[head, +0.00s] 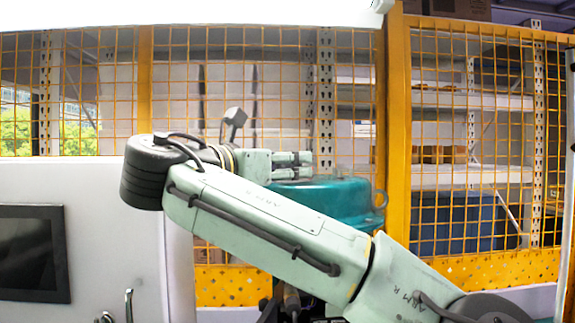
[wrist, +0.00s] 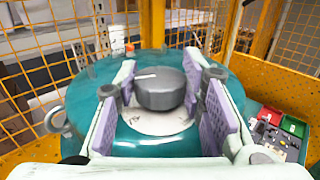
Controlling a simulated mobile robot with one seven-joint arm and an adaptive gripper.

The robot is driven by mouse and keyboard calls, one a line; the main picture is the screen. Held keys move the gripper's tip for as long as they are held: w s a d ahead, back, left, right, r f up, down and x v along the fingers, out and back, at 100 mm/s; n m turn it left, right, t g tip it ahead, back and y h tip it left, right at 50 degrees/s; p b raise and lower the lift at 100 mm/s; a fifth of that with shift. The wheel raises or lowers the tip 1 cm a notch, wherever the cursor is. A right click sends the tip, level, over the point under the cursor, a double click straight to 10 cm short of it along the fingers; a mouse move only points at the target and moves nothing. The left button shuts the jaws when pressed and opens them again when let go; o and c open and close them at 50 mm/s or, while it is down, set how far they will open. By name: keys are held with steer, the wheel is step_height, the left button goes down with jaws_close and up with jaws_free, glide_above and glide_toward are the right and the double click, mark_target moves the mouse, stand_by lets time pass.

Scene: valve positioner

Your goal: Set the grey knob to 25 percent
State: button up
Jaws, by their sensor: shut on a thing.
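The grey knob (wrist: 160,90) is a short round cylinder with a white pointer line on its top. In the wrist view the line points to the left. It stands over a pale dial plate (wrist: 157,121) on the teal housing (wrist: 85,92); the marks on the plate are too small to read. In the head view my gripper (head: 305,165) is just above the teal housing (head: 340,194), and the knob is hidden there.
A yellow mesh fence (head: 398,130) stands behind the housing, with shelves beyond it. A metal eye (wrist: 57,121) sticks out from the housing's left side. A panel with red and green blocks (wrist: 280,126) is at the right. A pale cabinet (head: 110,220) stands at the left.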

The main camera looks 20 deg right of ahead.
stand_by(0.4)
steer(key=o, duration=1.2)
steer(key=shift+c, duration=0.2)
step_height(320, 180, up, 10)
